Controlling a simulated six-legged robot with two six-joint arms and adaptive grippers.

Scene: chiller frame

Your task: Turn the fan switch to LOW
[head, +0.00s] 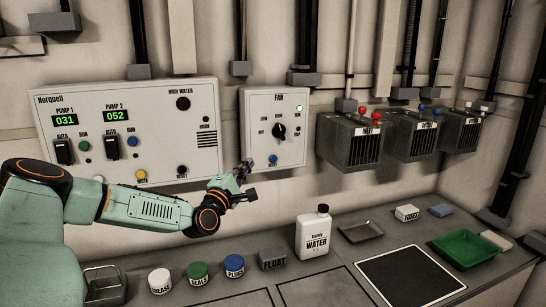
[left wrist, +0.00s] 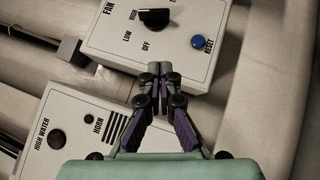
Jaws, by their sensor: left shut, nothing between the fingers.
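The fan switch is a black knob (head: 279,131) on the white FAN box (head: 293,155), with OFF, LOW and HIGH lettered around it. In the left wrist view the knob (left wrist: 155,18) shows at the top, and its pale mark looks turned toward HIGH. My left gripper (head: 244,169) is shut and empty in front of the box's lower left edge, below and left of the knob and apart from it. Its closed tips (left wrist: 160,70) also show in the left wrist view, below the OFF lettering. My right gripper is out of view.
A blue RESET button (head: 273,159) sits below the knob. The Norquell pump panel (head: 150,105) is on the left. A white water bottle (head: 312,232), jars and a green tray (head: 464,250) stand on the bench below. Vented boxes (head: 350,138) hang at right.

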